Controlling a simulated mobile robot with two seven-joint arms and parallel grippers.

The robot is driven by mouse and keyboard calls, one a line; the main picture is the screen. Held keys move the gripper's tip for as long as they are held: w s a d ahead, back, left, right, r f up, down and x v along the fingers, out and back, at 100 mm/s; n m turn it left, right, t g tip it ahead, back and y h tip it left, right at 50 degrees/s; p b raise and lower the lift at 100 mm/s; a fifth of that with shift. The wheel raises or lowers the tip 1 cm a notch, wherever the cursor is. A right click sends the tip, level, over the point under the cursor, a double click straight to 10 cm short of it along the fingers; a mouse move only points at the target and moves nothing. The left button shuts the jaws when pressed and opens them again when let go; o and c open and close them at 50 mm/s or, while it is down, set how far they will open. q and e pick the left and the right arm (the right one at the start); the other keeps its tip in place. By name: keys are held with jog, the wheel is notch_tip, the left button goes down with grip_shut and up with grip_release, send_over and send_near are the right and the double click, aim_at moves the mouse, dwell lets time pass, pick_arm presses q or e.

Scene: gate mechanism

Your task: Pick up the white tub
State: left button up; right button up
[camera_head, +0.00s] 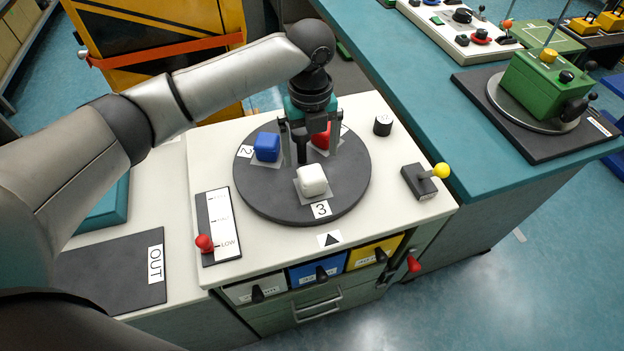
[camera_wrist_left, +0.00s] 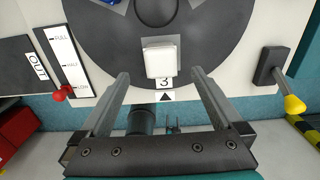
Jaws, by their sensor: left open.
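The white tub (camera_head: 312,180) is a small rounded white block on a light square pad at position 3 of the dark round turntable (camera_head: 252,197). In the left wrist view the white tub (camera_wrist_left: 160,61) lies ahead of the fingers, roughly centred between them. My left gripper (camera_head: 312,158) is open above the turntable, with its fingers pointing down behind the tub in the head view. I cannot tell its exact height above the disc. In the left wrist view its two fingers (camera_wrist_left: 161,80) are spread and nothing is between them. My right gripper is in neither view.
A blue tub (camera_head: 267,146) and a red tub (camera_head: 321,137) share the turntable. Labelled drawers (camera_head: 316,270) are in the front.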

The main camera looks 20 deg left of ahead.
aim_at(312, 173)
pick_arm(q)
notch_tip(312, 173, down, 8)
jog(key=shift+s+d+r+b, duration=0.15)
jog(key=shift+r+b, duration=0.1)
jog(key=shift+b, duration=0.05)
jog(key=c, duration=1.5)
